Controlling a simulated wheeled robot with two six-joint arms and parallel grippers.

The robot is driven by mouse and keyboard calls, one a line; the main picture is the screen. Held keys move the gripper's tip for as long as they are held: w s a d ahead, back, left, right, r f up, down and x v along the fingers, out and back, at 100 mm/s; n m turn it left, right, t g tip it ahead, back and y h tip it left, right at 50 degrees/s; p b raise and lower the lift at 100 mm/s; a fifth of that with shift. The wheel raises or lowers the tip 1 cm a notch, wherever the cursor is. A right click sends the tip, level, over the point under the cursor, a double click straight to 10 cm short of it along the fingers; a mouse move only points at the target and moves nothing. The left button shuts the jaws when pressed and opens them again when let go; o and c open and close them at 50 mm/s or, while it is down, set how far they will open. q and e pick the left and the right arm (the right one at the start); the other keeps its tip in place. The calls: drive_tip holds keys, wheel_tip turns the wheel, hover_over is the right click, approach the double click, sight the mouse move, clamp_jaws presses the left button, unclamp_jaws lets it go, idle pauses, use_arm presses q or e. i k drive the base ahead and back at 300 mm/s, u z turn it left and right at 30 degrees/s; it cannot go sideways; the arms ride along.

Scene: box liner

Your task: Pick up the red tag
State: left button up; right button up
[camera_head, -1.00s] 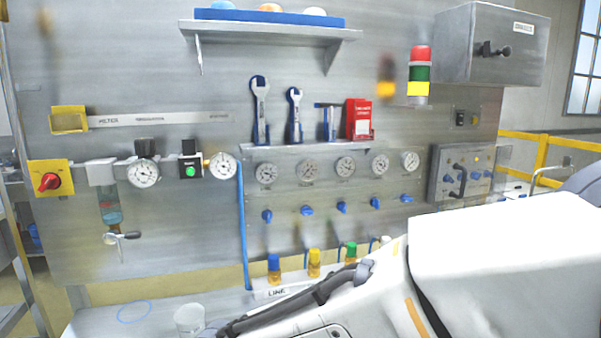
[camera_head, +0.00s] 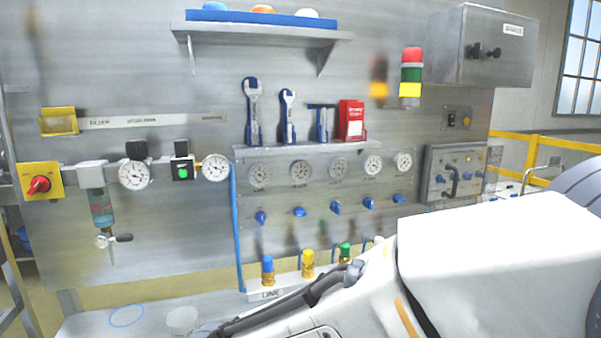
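The red tag (camera_head: 351,121) stands upright at the right end of a small metal shelf on the panel. White lettering shows on its face, too small to read. It is beside a hammer-like tool (camera_head: 322,122) and two wrenches in blue holders. My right arm crosses the lower right of the view, well below and in front of the tag. Neither gripper can be made out, so I cannot see whether they hold anything.
The small shelf (camera_head: 300,149) sits above a row of gauges and blue knobs. An upper shelf (camera_head: 262,33) with a blue tray juts out above. A stack light (camera_head: 411,78) and a metal box (camera_head: 480,45) are to the right. A bench (camera_head: 95,322) with a clear cup lies below.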

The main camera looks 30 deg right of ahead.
sight(355, 110)
drive_tip(key=z, duration=2.8)
drive_tip(key=i, duration=2.05)
drive_tip(key=u, duration=1.9)
